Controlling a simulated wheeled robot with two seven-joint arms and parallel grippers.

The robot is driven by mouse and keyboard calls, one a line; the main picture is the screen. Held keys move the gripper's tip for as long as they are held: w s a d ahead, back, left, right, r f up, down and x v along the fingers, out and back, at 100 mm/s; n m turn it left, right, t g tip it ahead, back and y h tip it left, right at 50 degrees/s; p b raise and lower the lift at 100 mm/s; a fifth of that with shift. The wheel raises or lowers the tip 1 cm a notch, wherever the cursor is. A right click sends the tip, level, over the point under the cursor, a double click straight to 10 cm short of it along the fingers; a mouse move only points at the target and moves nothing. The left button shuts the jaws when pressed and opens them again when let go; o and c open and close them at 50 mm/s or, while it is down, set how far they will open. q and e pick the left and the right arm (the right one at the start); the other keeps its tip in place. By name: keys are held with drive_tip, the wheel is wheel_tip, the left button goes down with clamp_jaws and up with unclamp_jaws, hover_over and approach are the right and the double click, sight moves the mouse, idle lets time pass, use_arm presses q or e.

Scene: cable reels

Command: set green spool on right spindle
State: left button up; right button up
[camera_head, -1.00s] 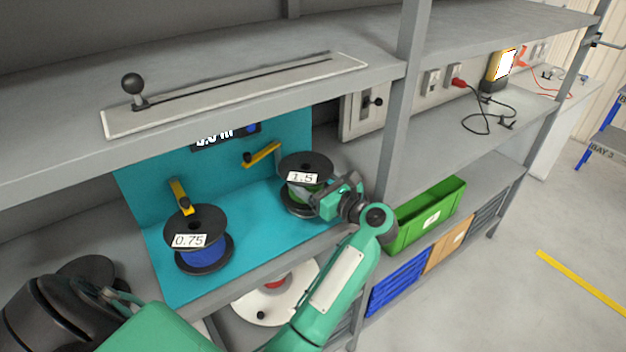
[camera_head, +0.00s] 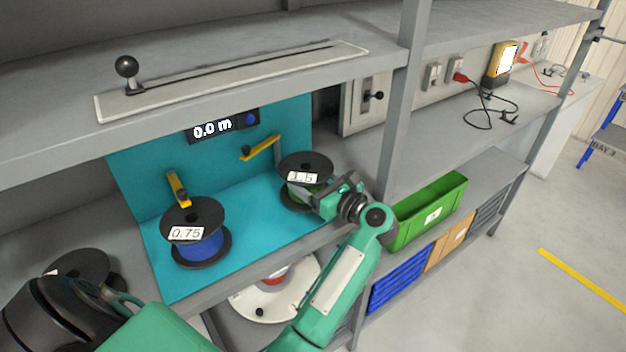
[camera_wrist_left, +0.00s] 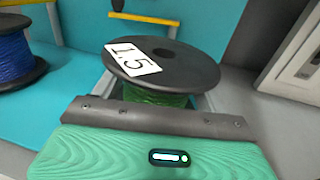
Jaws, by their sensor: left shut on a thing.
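The green spool (camera_head: 304,167) has black flanges and a "1.5" label. It is upright at the right end of the turquoise board, and its spindle is hidden. My left gripper (camera_head: 328,197) is shut on its front side. The left wrist view shows the black top flange (camera_wrist_left: 163,65) with its centre hole and the green winding (camera_wrist_left: 155,97) just beyond my gripper (camera_wrist_left: 150,112). The blue spool (camera_head: 200,243), labelled "0.75", stands to the left on the board. My right gripper is not clearly in view.
Yellow arms (camera_head: 177,189) and (camera_head: 260,148) stick out of the turquoise back panel beside a "0.0 m" display (camera_head: 213,128). A shelf post (camera_head: 398,130) stands close to the right of my arm. A green bin (camera_head: 430,210) is on the lower right shelf.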

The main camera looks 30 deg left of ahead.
use_arm(q)
drive_tip(key=shift+f, duration=0.25)
drive_tip(key=o, duration=1.6)
drive_tip(key=shift+c, duration=0.2)
